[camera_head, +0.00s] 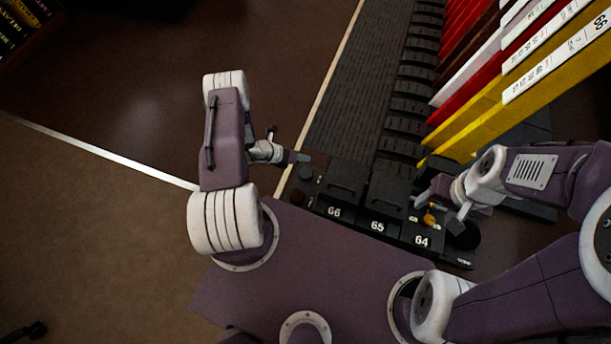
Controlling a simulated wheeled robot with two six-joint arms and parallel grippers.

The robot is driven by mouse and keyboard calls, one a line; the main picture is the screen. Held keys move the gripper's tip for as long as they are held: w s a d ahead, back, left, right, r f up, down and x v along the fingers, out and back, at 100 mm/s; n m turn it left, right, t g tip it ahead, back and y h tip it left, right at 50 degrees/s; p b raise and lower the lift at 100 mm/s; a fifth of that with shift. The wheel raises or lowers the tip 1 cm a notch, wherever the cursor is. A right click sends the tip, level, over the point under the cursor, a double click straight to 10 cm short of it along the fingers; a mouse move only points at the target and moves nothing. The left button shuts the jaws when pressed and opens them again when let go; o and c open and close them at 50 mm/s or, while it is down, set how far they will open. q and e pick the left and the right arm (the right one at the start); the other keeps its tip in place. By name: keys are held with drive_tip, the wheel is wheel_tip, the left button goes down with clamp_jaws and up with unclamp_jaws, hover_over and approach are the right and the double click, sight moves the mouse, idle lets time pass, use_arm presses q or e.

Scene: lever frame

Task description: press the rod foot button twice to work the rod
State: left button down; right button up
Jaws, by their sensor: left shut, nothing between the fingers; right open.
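The black lever frame's front row carries white labels 66 (334,211), 65 (377,226) and 64 (421,241). A round black button (306,173) and a small reddish button (297,195) sit at its left end. A larger round black piece (465,236) sits at its right end, partly behind my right gripper. I cannot tell which of these is the rod foot button. My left gripper (303,158) is shut and empty, just above the left round button in the picture; contact cannot be told. My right gripper (439,214) is open over the right end, near a small yellow part (429,219).
Tall red, white and yellow levers (500,90) rise at the upper right, close to my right arm. A ribbed black platform (355,95) runs behind the labelled row. Open brown floor (90,220) lies to the left, with a pale strip across it.

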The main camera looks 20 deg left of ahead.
idle(0.3)
use_arm(q)
drive_tip(key=b, duration=0.7)
approach(308, 172)
drive_tip(key=w+d, duration=0.1)
drive_tip(key=w+d+f, duration=0.2)
drive_tip(key=shift+w+d, duration=0.3)
drive_tip(key=shift+w, duration=0.1)
drive_tip(key=shift+f+b, duration=0.25)
drive_tip(key=shift+b, duration=0.1)
idle(0.7)
drive_tip(key=shift+f+b, duration=0.3)
drive_tip(key=shift+f, duration=0.15)
drive_tip(key=shift+f+b, duration=0.7)
drive_tip(key=shift+f, duration=0.15)
idle(0.7)
drive_tip(key=shift+r, duration=0.1)
drive_tip(key=shift+r+p, duration=1.15)
drive_tip(key=shift+p, duration=0.1)
